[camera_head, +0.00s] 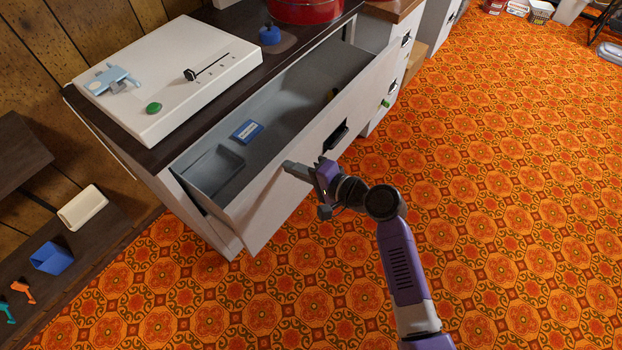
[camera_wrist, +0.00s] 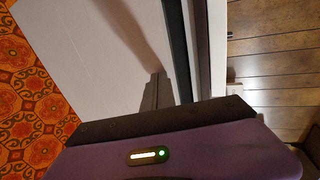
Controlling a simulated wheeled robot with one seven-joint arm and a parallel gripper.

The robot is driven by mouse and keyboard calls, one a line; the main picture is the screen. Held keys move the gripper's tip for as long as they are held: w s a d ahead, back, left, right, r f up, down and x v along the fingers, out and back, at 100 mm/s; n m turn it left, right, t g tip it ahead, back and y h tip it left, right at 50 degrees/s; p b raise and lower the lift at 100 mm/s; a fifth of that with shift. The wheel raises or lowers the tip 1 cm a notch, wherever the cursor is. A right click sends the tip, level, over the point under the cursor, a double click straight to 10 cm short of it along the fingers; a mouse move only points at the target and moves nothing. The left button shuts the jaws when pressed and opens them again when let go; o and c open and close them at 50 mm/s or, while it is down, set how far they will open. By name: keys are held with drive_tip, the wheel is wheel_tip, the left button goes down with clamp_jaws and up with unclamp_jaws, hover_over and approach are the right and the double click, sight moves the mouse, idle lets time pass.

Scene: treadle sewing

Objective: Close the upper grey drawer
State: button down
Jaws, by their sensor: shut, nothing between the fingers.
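The upper grey drawer (camera_head: 295,95) is pulled out of the white cabinet under the dark worktop. Its inside shows, with a blue box (camera_head: 247,131) and a small tray in the left end. Its pale front panel (camera_head: 262,205) carries a dark handle (camera_head: 336,135). My gripper (camera_head: 287,165) is shut and empty. It points left at the front panel, near its upper edge and left of the handle. In the wrist view the fingers (camera_wrist: 157,90) are close against the pale panel (camera_wrist: 100,45); I cannot tell if they touch it.
A white turntable-like unit (camera_head: 170,75) and a red pot (camera_head: 303,9) stand on the dark worktop (camera_head: 135,148). A low dark shelf (camera_head: 95,250) at the left holds a white tray and a blue holder.

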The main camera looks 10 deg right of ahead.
drive_tip(key=w+a+b, duration=0.8)
drive_tip(key=w+a, duration=0.7)
drive_tip(key=shift+r, duration=0.15)
drive_tip(key=shift+a+r, duration=0.1)
drive_tip(key=shift+a, duration=0.05)
